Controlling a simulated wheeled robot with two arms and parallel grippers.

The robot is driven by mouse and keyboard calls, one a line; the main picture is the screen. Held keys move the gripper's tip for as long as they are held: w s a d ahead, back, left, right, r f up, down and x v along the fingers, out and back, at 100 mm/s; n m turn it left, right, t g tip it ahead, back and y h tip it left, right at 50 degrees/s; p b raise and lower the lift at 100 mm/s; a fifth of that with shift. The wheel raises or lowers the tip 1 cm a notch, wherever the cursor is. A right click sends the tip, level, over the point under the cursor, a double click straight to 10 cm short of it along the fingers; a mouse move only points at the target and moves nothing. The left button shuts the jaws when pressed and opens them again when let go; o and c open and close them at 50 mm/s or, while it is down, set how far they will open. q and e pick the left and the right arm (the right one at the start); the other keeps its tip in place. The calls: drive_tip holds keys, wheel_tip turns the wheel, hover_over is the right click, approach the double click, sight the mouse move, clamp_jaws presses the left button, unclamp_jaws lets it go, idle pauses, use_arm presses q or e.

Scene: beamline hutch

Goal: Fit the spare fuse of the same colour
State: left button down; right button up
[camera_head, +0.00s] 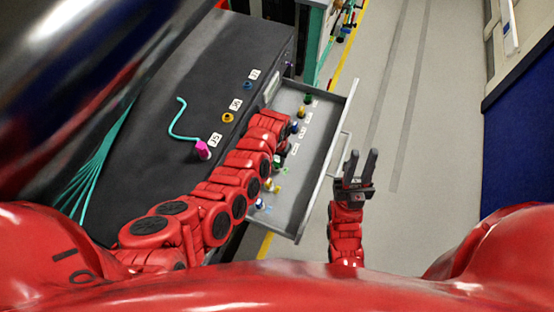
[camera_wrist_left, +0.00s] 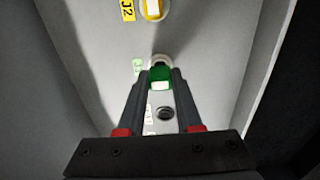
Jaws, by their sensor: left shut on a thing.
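My left gripper (camera_head: 283,150) reaches down into the open drawer (camera_head: 326,150). In the left wrist view its fingers are shut on a green fuse (camera_wrist_left: 160,76), which has a pale patch on its front; whether it is clear of its seat I cannot tell. The drawer also holds a green fuse (camera_head: 307,98), a yellow one (camera_head: 301,112) and a blue one (camera_head: 294,127) towards the far end. Another yellow fuse (camera_head: 271,186) and a blue and white one (camera_head: 260,204) are at the near end. My right gripper (camera_head: 361,168) is open and empty, right of the drawer.
The dark cabinet top (camera_head: 215,70) carries a magenta piece (camera_head: 202,150) beside a teal cable (camera_head: 177,126), an orange-yellow ring (camera_head: 227,118) and a blue piece (camera_head: 247,86), each with a label. A dark round hole (camera_wrist_left: 166,113) lies near the held fuse. Floor (camera_head: 420,120) to the right is clear.

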use_arm(q)
drive_tip(key=shift+f+b, duration=0.5)
drive_tip(key=shift+f, duration=0.1)
idle(0.4)
drive_tip(key=c, duration=0.5)
unclamp_jaws()
drive_tip(key=shift+r, duration=0.15)
wheel_tip(320, 180, up, 10)
drive_tip(key=shift+w+r+b, duration=0.1)
drive_tip(key=shift+w+b, duration=0.05)
drive_tip(key=shift+b, duration=0.45)
wheel_tip(320, 180, up, 7)
drive_tip(key=p, duration=0.3)
drive_tip(key=shift+s, duration=0.2)
